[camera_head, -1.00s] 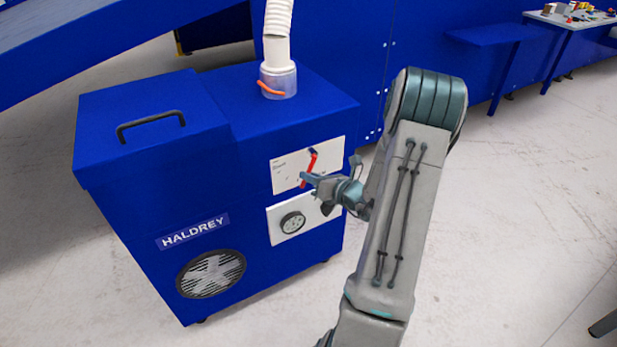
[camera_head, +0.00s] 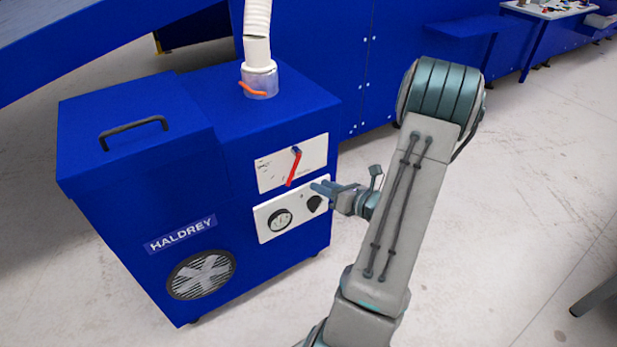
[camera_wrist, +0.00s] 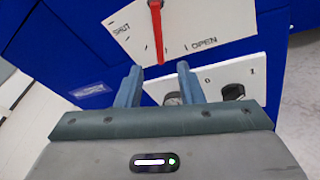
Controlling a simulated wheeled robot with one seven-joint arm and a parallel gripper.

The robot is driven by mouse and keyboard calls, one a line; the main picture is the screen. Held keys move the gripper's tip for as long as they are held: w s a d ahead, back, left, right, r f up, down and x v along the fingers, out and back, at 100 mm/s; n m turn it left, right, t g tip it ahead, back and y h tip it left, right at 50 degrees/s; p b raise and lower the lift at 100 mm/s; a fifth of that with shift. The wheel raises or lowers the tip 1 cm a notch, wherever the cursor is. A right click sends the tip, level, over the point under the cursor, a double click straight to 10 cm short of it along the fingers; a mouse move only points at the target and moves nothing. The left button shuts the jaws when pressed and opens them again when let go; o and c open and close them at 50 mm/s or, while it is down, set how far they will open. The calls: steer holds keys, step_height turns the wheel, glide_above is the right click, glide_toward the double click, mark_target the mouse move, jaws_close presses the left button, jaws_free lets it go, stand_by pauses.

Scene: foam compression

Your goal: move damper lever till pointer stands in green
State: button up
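The red damper lever (camera_head: 293,167) hangs from its pivot on a white plate (camera_head: 268,171) on the front of the blue machine. In the wrist view the lever (camera_wrist: 157,35) points down between the words SHUT and OPEN. The dial gauge (camera_head: 280,220) sits on the lower white panel; its pointer and any green zone are too small to read. My gripper (camera_head: 318,188) is just below and right of the lever's tip. In the wrist view my gripper (camera_wrist: 160,80) has its fingers apart, with the lever tip beyond the gap and nothing visibly held.
A dark knob (camera_head: 314,203) marked 0 and 1 is close to my fingers, right of the gauge. A white hose (camera_head: 257,30) rises from a clear collar with an orange lever (camera_head: 252,88) on the machine top. Open floor lies to the right.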

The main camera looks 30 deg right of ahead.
steer(key=shift+v, duration=1.75)
steer(key=s+a+r+n+g+y+p, duration=0.25)
steer(key=a+r+n+g+p, duration=0.3)
steer(key=a+r+n, duration=0.45)
steer(key=s+a+r+n+g+y+p, duration=0.1)
steer(key=a+r+n+g+y+p, duration=0.2)
steer(key=a+r+n+g+p, duration=0.7)
steer(key=s+a+r+n+t+h+p, duration=0.1)
steer(key=s+a+r+n+h+p, duration=0.1)
steer(key=r+n+h, duration=0.3)
steer(key=s+a+r+n+t+h+p, duration=0.2)
steer(key=s+a+r+n+h+p, duration=0.1)
steer(key=r+n, duration=0.7)
steer(key=shift+s+a+n+h+p, duration=0.15)
steer(key=shift+s+n+h+p, duration=0.35)
steer(key=shift+s+n+h, duration=0.6)
steer(key=shift+s, duration=0.15)
